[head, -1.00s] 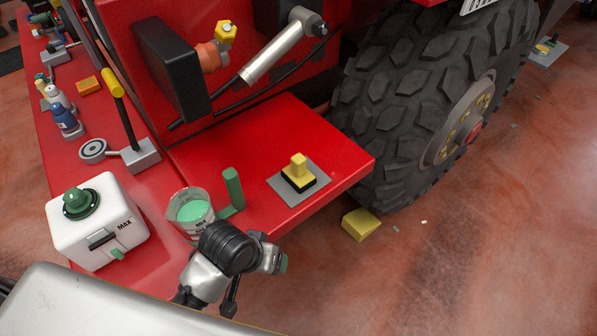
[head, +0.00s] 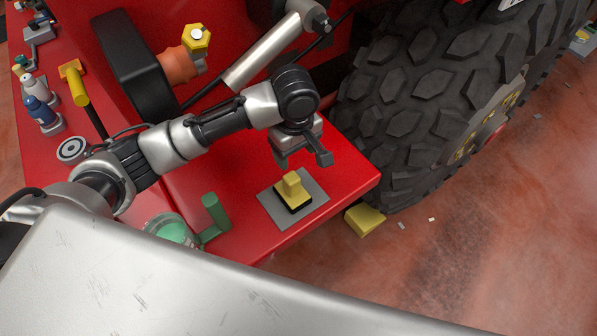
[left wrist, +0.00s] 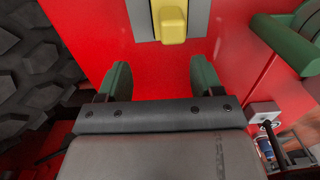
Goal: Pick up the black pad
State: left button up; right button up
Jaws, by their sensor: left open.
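The black pad (head: 281,201) with a yellow upright handle (head: 293,186) rests on a grey square mat (head: 313,212) on the red ledge. The handle (left wrist: 174,22) also shows at the top of the left wrist view, with the grey mat (left wrist: 199,18) around it. My left gripper (head: 303,161) is open and empty, just behind and above the pad in the head view, not touching it as far as I can tell. In the left wrist view its two green fingers (left wrist: 160,78) are spread, with the handle ahead of them. My right gripper is not in view.
A silver cylinder (head: 262,55) is behind the gripper.

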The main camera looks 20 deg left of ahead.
aim_at(291, 177)
pick_arm(q)
jog(key=s+f, duration=0.1)
jog(key=f, duration=0.1)
jog(key=s+f, duration=0.1)
jog(key=shift+s+f, duration=0.35)
jog(key=f, duration=0.1)
jog(key=f+p, duration=0.1)
jog(key=f, duration=0.1)
jog(key=f+p, duration=0.1)
jog(key=f, duration=0.1)
jog(key=shift+w+a+f, duration=0.1)
jog(key=shift+w+a, duration=0.1)
jog(key=shift+w, duration=0.05)
jog(key=shift+f, duration=0.2)
jog(key=shift+c, duration=0.6)
jog(key=c, duration=0.7)
grip_shut()
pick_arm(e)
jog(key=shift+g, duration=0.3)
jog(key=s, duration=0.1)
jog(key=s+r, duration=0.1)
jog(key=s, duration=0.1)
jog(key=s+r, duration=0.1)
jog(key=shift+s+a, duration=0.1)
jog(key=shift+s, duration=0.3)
